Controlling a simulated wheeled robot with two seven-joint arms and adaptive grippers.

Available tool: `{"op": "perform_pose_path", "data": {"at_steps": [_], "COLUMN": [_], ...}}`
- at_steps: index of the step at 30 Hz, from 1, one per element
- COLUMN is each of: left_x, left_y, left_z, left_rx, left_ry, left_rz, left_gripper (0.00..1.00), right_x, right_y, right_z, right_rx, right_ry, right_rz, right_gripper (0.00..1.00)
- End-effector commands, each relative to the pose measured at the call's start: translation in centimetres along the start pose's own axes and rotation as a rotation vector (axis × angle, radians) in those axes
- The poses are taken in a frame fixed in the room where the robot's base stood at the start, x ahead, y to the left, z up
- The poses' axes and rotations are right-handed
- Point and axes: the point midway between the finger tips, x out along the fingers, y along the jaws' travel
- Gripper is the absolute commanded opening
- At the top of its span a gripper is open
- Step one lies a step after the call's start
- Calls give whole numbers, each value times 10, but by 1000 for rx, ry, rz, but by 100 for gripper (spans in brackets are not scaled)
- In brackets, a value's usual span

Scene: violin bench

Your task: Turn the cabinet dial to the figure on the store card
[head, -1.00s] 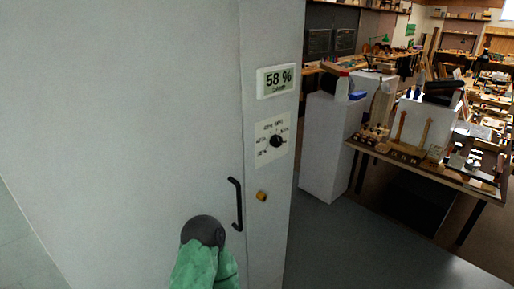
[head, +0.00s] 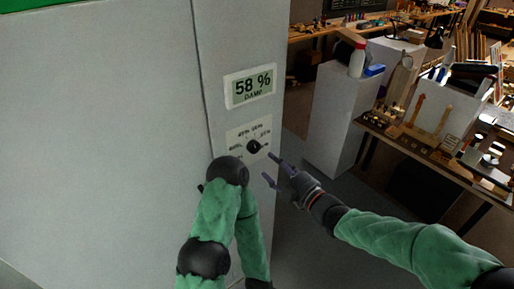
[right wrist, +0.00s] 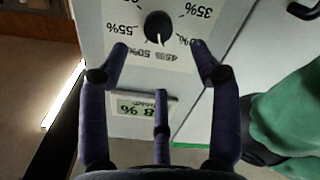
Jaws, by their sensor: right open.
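The dial (head: 254,147) is a black knob on a white scale plate (head: 236,142) on the grey cabinet (head: 110,140). Above it a display (head: 250,87) reads 58 % DAMP. In the right wrist view the dial (right wrist: 159,25) appears upside down, with 35%, 45%, 50% and 55% legible around it. Its white mark points down in that view, near 45% and 50%; I cannot tell exactly where. My right gripper (head: 269,166) is open and empty, its fingers spread either side of the dial's lower part, apparently not touching it. My left gripper is out of view. I cannot identify a store card.
My left arm (head: 216,215) stands in front of the cabinet and hides its handle. A black handle (right wrist: 302,9) shows in the right wrist view. A grey pedestal (head: 338,115) and a cluttered workbench (head: 398,143) stand to the right, beyond open floor.

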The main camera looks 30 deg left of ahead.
Motion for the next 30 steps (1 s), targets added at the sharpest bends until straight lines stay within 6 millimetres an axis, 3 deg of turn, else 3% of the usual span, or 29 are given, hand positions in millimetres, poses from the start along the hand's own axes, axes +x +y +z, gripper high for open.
{"op": "perform_pose_path", "data": {"at_steps": [15, 21, 30], "left_x": [-2, -2, -2], "left_y": [1, 1, 1], "left_z": [0, 0, 0], "left_rx": [0, 0, 0], "left_ry": [1, 1, 1], "left_rz": [0, 0, 0], "left_gripper": [40, 40, 40], "right_x": [78, 91, 93], "right_y": [0, 0, 0], "right_z": [2, 1, 2], "right_rx": [4, 3, 4], "right_ry": [-2, -2, -3], "right_rz": [1, 2, 2], "right_gripper": [64, 64, 64]}}
